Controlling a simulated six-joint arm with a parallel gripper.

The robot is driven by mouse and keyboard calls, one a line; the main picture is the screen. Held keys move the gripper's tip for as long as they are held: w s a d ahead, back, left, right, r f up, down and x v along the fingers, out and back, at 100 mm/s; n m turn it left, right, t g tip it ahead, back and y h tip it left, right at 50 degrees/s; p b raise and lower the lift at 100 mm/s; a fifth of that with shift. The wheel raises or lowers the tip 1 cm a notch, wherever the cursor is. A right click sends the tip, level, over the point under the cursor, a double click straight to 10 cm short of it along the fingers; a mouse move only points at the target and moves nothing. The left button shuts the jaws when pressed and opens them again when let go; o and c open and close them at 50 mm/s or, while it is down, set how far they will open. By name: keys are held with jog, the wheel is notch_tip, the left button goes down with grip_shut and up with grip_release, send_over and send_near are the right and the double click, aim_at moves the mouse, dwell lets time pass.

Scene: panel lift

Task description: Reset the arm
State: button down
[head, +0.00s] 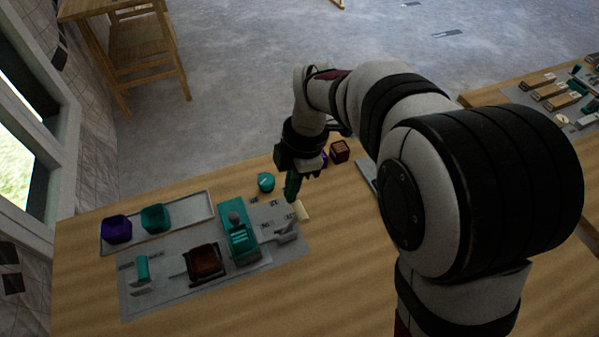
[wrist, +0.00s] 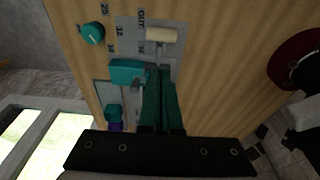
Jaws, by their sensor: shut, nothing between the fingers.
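My gripper (head: 291,196) hangs fingers-down above the far right end of the grey panel (head: 190,287) in the head view. In the wrist view its teal fingers (wrist: 158,72) are together, with nothing seen between them. A cream bar (head: 303,211) is close by the fingertips; in the wrist view it (wrist: 162,34) lies ahead of them, near printed marks. I cannot tell if the fingers touch anything. A teal block-like part (head: 241,244) stands on the panel, left of the fingers. A teal knob (head: 266,182) is on the table behind it.
A tray (head: 181,224) holds a purple block (head: 117,229) and a teal block (head: 155,217). The panel also carries a teal handle (head: 142,268) and a dark brown block (head: 206,260). A small brown cube (head: 340,151) stands beyond my gripper. The front table area is bare.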

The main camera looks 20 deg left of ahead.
notch_tip(320, 180, up, 5)
jog(key=w+d, duration=0.2)
jog(key=s+d+r+m, duration=0.3)
jog(key=s+d+m, duration=0.2)
jog(key=d+m, duration=0.55)
jog(key=s+d+f+m, duration=0.1)
jog(key=s+d+m, duration=0.3)
jog(key=s+m, duration=0.3)
jog(key=s+d+f+m+t, duration=0.1)
jog(key=s+d+m, duration=0.4)
jog(key=m, duration=1)
jog(key=shift+s+d+f, duration=0.3)
jog(key=shift+s+f, duration=0.15)
jog(key=shift+s, duration=0.45)
